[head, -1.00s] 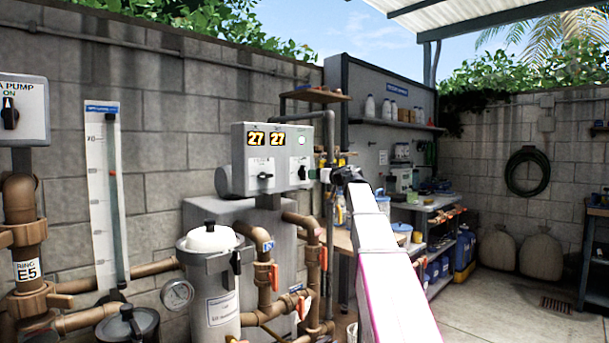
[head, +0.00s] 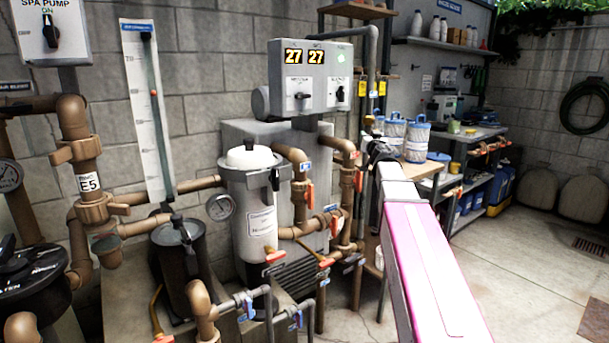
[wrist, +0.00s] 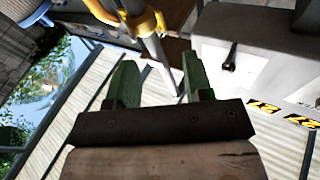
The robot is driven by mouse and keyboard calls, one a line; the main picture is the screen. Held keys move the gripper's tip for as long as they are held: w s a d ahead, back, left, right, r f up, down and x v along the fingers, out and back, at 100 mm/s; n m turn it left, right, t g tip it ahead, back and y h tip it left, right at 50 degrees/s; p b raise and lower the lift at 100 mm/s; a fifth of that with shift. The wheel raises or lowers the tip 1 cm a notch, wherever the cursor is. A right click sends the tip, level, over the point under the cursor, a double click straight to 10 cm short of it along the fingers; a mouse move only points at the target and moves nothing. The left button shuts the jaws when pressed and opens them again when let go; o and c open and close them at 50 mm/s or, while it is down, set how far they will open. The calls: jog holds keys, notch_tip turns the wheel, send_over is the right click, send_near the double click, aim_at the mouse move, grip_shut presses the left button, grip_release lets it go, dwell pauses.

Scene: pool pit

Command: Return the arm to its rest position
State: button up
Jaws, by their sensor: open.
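My arm (head: 425,245) reaches from the bottom right of the head view to a dark wrist joint (head: 380,152), right of and below the grey control box (head: 311,75). My gripper is not clearly seen there. In the wrist view my gripper (wrist: 160,80) shows two green fingers standing apart, with nothing held between them. A grey pipe (wrist: 160,58) and a yellow fitting (wrist: 146,22) appear beyond the fingertips. The control box shows at the right of the wrist view (wrist: 250,55), tilted, its 27 displays at the edge. Whether the fingers touch the pipe cannot be told.
Brown pipes with red-handled valves and a white-lidded filter (head: 250,200) stand left of my arm. Blue-and-white cartridges (head: 416,141) sit on a small wooden surface behind my wrist. A shelving bench (head: 470,165) stands further right. Open floor (head: 530,265) lies at the right.

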jog(key=s+d+f+m+g+h, duration=0.1)
jog(key=s+f+m+g+h, duration=0.3)
jog(key=f, duration=1.1)
jog(key=s+d+f+g+h, duration=0.15)
jog(key=s+f+g, duration=0.55)
jog(key=f, duration=0.8)
jog(key=s+a+f+n+g+y, duration=0.2)
jog(key=s+a+f+g, duration=0.2)
jog(key=s+f, duration=0.5)
jog(key=s+a+f+n+g+y, duration=0.2)
jog(key=s+a+f+g, duration=0.2)
jog(key=s+f, duration=0.5)
jog(key=s, duration=0.5)
jog(key=shift+a+g, duration=0.3)
jog(key=shift+a, duration=0.05)
